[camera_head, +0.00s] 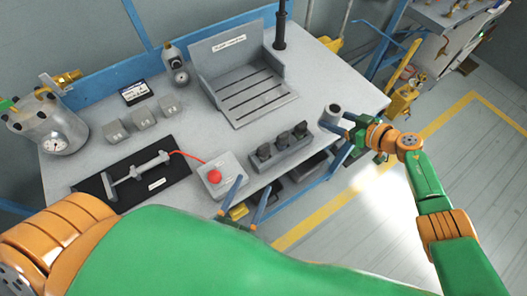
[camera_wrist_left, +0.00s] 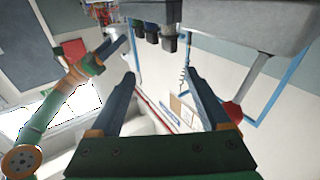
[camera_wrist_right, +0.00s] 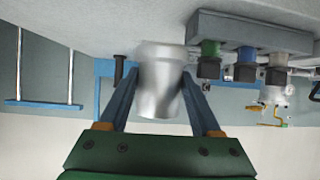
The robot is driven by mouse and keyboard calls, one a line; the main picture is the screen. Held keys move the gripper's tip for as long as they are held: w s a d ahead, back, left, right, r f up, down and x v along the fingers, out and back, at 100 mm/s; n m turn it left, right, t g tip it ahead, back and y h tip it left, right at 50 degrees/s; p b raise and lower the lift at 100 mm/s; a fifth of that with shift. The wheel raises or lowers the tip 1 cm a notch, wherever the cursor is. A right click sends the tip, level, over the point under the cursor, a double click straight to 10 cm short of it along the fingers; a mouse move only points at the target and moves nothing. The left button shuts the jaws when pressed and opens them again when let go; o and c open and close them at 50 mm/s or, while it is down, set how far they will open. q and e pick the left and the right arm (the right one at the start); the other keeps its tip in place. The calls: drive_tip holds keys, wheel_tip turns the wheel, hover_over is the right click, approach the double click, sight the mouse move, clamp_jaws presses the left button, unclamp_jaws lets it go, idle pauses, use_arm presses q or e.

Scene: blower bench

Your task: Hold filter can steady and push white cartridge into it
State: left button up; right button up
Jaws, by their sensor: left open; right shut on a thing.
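The filter can (camera_head: 333,110) is a silver cylinder at the front right of the bench. My right gripper (camera_head: 344,119) is shut on it; the right wrist view shows the can (camera_wrist_right: 160,80) between both fingers. Whether the can touches the bench is unclear. My left gripper (camera_head: 256,187) is open and empty at the bench's front edge, beside the grey rack (camera_head: 284,160). Several dark-ended pieces stand in the rack; the right wrist view shows green, blue and pale collars. The pale-collared one (camera_wrist_right: 277,59) may be the white cartridge, but I cannot tell surely.
A box with a red button (camera_head: 215,177) stands near my left gripper. A black mat (camera_head: 105,187) holds a grey tool. A slotted grey tray (camera_head: 247,99) stands at the back, and a tank with a gauge (camera_head: 43,122) at the left.

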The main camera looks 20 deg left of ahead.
sight(261, 157)
use_arm(q)
drive_tip(key=shift+g+y, duration=0.5)
drive_tip(key=w, duration=0.3)
drive_tip(key=w+f, duration=0.1)
drive_tip(key=w, duration=0.6)
drive_tip(key=shift+w+a+f, duration=0.35)
drive_tip(key=shift+a+f, duration=0.05)
clamp_jaws()
